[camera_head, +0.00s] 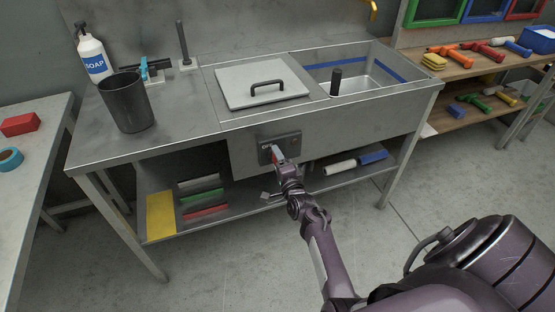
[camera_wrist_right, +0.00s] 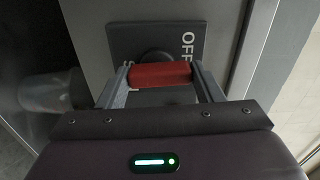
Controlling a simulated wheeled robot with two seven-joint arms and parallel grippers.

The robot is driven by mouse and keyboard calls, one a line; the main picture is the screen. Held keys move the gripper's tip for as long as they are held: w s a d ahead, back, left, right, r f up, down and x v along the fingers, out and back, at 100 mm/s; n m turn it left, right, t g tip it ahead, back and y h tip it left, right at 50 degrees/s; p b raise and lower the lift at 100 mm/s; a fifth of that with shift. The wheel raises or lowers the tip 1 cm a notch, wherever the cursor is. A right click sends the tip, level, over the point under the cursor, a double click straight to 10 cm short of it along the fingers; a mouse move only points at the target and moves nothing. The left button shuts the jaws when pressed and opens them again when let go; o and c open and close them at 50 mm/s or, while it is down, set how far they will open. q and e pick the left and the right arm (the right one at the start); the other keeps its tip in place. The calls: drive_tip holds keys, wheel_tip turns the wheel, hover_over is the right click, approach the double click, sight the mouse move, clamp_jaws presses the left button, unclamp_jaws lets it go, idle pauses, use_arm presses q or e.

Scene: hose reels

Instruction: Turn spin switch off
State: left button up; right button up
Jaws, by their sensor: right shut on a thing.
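The spin switch is a dark box (camera_head: 281,147) on the front panel of the steel sink bench. In the right wrist view its dark plate (camera_wrist_right: 125,38) carries the word OFF at the right and a partly hidden word at the left. Its red handle (camera_wrist_right: 160,75) lies across the plate, between my fingers. My right gripper (camera_head: 277,155) is at the switch, shut on the red handle; it also shows in the right wrist view (camera_wrist_right: 162,80). The handle's base is partly hidden. My left gripper is not in view.
On the bench (camera_head: 190,110) stand a soap bottle (camera_head: 93,55), a dark bin (camera_head: 127,102), a handled lid (camera_head: 262,84) and a sink basin (camera_head: 365,80). A lower shelf (camera_head: 235,200) holds coloured items under the switch. Side tables stand left and right.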

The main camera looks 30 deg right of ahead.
drive_tip(key=shift+m, duration=0.3)
idle(0.4)
drive_tip(key=o, duration=1)
drive_tip(key=p+v, duration=0.5)
drive_tip(key=v, duration=0.3)
drive_tip(key=shift+d, duration=0.1)
drive_tip(key=shift+w, duration=0.1)
